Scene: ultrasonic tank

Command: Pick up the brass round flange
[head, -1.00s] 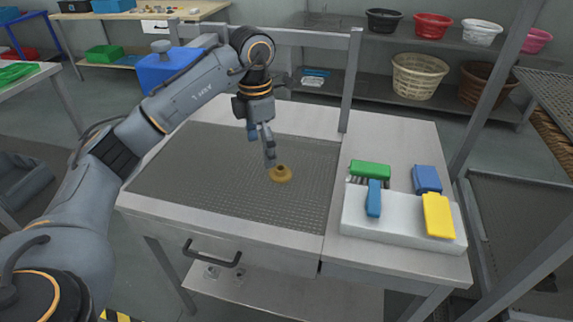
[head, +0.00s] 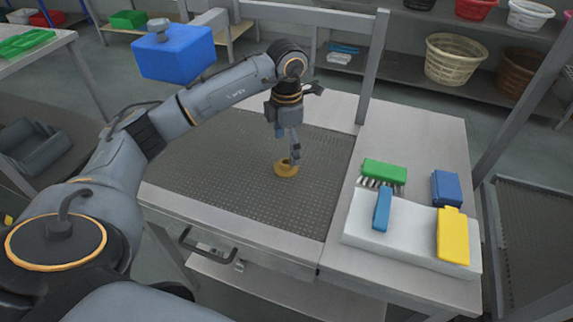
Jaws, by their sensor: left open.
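The brass round flange (head: 286,170) lies on the perforated metal grate (head: 230,195) of the tank table, right of the grate's middle. My left gripper (head: 294,160) points down at the flange from above. Its fingertips are at the flange's raised middle and hide part of it. The fingers are open, and I cannot tell whether they touch the flange. My right gripper is not in the view.
Right of the grate, a white block (head: 405,238) bears a blue brush (head: 382,209) and a yellow brush (head: 453,235). A green brush (head: 383,172) and a blue one (head: 446,188) lie behind. A metal frame post (head: 374,70) rises at the back.

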